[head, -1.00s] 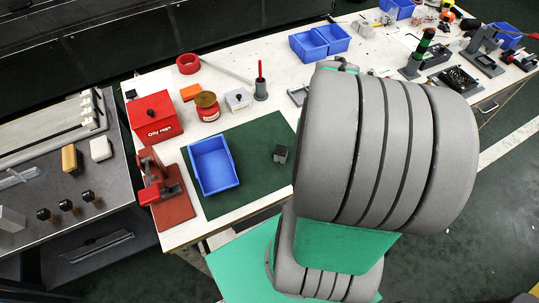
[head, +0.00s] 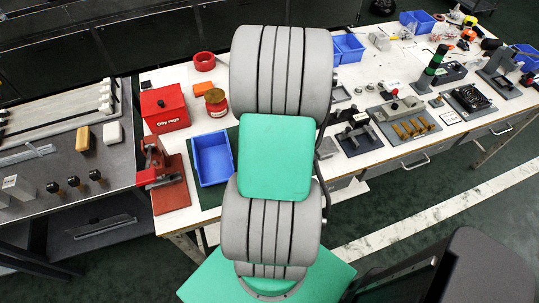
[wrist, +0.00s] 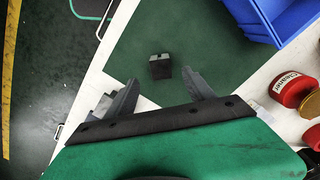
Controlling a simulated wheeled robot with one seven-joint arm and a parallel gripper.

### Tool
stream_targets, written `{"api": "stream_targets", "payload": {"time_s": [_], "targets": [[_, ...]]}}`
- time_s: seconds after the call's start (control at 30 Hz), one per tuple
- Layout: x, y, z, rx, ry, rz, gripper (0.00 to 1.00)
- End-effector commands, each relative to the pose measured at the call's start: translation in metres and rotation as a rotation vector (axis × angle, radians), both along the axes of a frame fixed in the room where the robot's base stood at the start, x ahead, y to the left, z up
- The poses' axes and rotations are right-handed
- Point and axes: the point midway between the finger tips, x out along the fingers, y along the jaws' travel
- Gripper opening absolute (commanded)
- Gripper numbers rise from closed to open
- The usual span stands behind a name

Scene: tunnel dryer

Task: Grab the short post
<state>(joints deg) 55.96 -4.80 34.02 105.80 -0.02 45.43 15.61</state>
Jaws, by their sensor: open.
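A short dark grey block-like post (wrist: 160,66) stands on the green mat (wrist: 215,45) in the wrist view. My gripper (wrist: 160,90) is open and empty, its two fingers pointing toward the post. The post appears just beyond the fingertips, roughly centred between them. No contact shows, and the remaining height gap is hard to judge. In the head view my arm hides the post, my gripper and most of the mat.
A blue bin (head: 213,158) sits on the mat's left side; it also shows at the wrist view's upper right (wrist: 282,20). A red press (head: 165,180) stands at the table's left end.

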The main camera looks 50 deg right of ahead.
Motion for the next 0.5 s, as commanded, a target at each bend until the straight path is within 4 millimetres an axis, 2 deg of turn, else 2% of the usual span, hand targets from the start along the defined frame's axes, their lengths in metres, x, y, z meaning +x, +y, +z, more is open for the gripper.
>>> {"api": "stream_targets", "payload": {"time_s": [0.2,0.5], "targets": [[0.0,-0.001,-0.006,-0.005,-0.003,-0.076,0.62],[0.004,0.002,-0.048,-0.002,0.0,-0.072,0.62]]}}
